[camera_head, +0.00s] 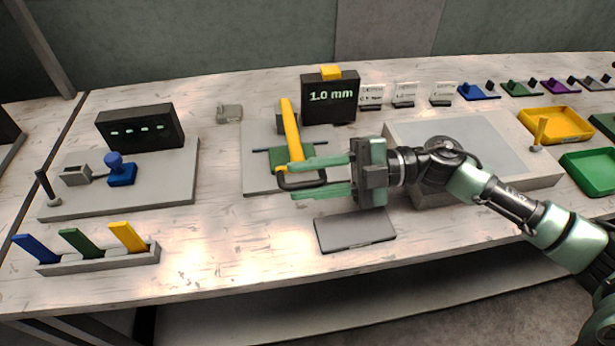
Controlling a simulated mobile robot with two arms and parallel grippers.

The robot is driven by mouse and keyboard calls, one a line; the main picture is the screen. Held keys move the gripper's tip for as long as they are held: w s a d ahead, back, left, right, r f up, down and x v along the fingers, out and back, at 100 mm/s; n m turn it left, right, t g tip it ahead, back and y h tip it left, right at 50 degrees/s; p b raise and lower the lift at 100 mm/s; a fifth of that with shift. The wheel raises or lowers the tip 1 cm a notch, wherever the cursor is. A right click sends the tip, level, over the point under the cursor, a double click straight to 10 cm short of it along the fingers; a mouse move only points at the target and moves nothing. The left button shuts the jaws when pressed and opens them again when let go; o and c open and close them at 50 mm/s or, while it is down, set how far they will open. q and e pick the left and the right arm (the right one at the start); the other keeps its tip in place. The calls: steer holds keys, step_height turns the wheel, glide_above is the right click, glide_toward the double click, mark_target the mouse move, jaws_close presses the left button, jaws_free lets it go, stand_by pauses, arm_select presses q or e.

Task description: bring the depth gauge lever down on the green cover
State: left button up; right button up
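The depth gauge lever (291,128) is a yellow bar with a dark handle (302,184) at its near end. It stands on a grey base plate (258,182). The green cover (280,157) lies on that plate beneath the lever, partly hidden by lever and fingers. Whether the lever touches the cover cannot be told. My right gripper (293,177) reaches in from the right. Its two green fingers are spread apart, one on the far side and one on the near side of the dark handle. Contact with the handle is not clear. My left gripper is out of view.
A black display (330,98) behind the lever reads 1.0 mm. A dark grey flat slab (355,231) lies in front of my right gripper. A large grey platform (520,165) is to the right. A blue-knobbed device (122,172) and a rack of coloured strips (100,260) are left.

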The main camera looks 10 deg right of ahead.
steer(key=shift+w, duration=0.1)
step_height(320, 180, up, 20)
steer(key=shift+p, duration=0.35)
stand_by(0.4)
